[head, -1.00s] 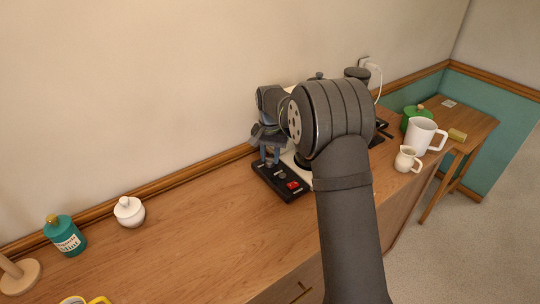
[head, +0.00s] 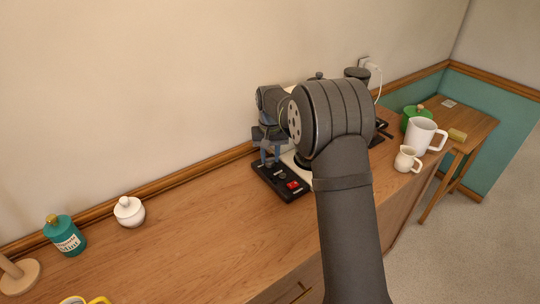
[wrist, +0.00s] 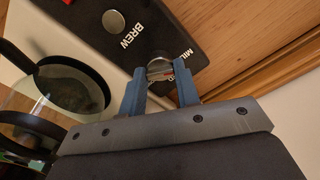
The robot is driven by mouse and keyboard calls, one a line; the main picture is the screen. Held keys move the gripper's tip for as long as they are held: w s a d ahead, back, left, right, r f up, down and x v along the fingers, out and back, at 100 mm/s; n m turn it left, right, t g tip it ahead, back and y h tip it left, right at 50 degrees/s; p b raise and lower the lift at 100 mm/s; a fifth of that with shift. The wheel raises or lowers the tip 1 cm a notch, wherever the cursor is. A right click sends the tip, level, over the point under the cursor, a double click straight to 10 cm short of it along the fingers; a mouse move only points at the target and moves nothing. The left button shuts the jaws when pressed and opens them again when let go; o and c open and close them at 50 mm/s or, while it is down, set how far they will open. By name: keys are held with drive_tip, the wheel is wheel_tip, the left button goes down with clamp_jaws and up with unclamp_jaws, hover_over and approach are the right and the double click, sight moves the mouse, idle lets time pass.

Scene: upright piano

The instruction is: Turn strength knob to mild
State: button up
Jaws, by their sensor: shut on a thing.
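The black control panel (head: 276,186) sits at the front of the machine on the wooden top, under my arm. In the wrist view the panel (wrist: 185,22) carries a silver knob by the label BREW and a second silver knob, the strength knob (wrist: 159,67), by a label of which "MIL" shows. My gripper (wrist: 160,80) is shut on the strength knob, with one blue finger on each side. In the head view my gripper (head: 270,158) points down at the panel's far-left end. The rest of the strength label is hidden by knob and fingers.
A red switch (head: 293,185) is on the panel's near end. A glass jug (wrist: 75,85) stands by the panel. A white mug (head: 420,136) and a cream jug (head: 406,160) stand right. The wooden top left of the panel is clear up to a white lidded pot (head: 129,211).

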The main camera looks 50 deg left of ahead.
drive_tip(key=o, duration=1)
wheel_tip(320, 180, up, 18)
drive_tip(key=shift+f, duration=0.25)
wheel_tip(320, 180, down, 18)
drive_tip(key=shift+r, duration=0.2)
idle(0.6)
